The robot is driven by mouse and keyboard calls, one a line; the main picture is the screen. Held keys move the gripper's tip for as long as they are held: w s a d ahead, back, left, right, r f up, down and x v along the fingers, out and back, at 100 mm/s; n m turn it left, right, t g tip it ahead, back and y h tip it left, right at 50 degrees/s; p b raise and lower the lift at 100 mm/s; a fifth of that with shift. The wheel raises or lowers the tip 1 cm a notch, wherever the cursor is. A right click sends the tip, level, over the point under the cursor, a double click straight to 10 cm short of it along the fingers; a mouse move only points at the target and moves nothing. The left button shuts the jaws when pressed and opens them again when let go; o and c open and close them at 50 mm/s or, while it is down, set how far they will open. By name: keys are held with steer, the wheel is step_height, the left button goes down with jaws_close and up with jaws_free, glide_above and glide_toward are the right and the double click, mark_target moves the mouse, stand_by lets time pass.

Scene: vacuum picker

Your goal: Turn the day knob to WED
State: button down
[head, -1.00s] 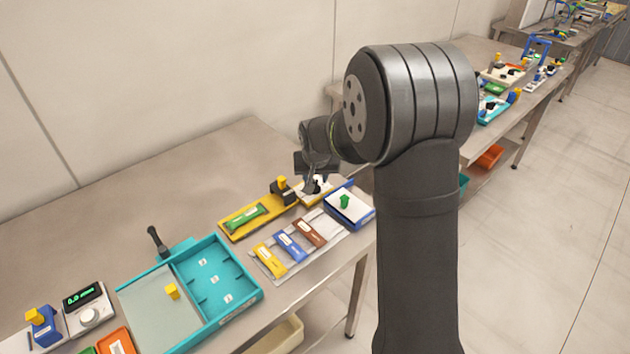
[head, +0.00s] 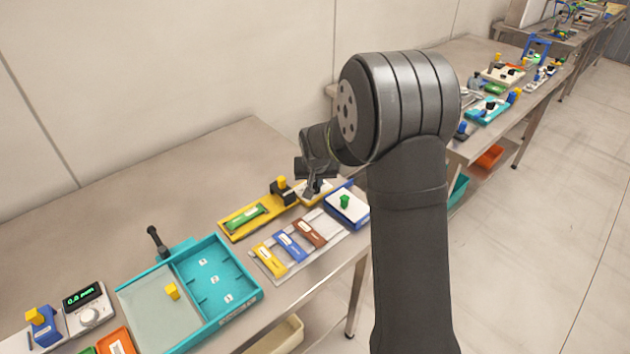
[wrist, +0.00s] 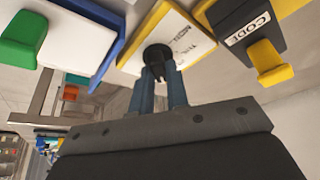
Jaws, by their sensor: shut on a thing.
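In the head view my gripper (head: 316,188) is at the same plate (head: 322,192), at the far right end of the bench, and hides the knob. Which day the knob points to cannot be read.
A blue-edged white box with a green knob (head: 344,201) stands close on the right. A black CODE stamper (head: 283,190) with a yellow lever is close on the left. Yellow, blue and brown pieces (head: 291,246) lie in front. A teal tray (head: 215,277) is farther left.

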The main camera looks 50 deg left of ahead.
steer(key=n, duration=0.2)
steer(key=n+g, duration=0.1)
steer(key=n, duration=0.1)
steer(key=shift+w+g+y, duration=0.15)
steer(key=shift+g+y, duration=0.15)
steer(key=shift+n+g, duration=0.5)
steer(key=shift+n, duration=1.1)
steer(key=c, duration=1.4)
jaws_free()
steer(key=shift+d+r, duration=0.1)
steer(key=v, duration=1.7)
steer(key=shift+w+d, duration=0.2)
steer(key=shift+d, duration=0.05)
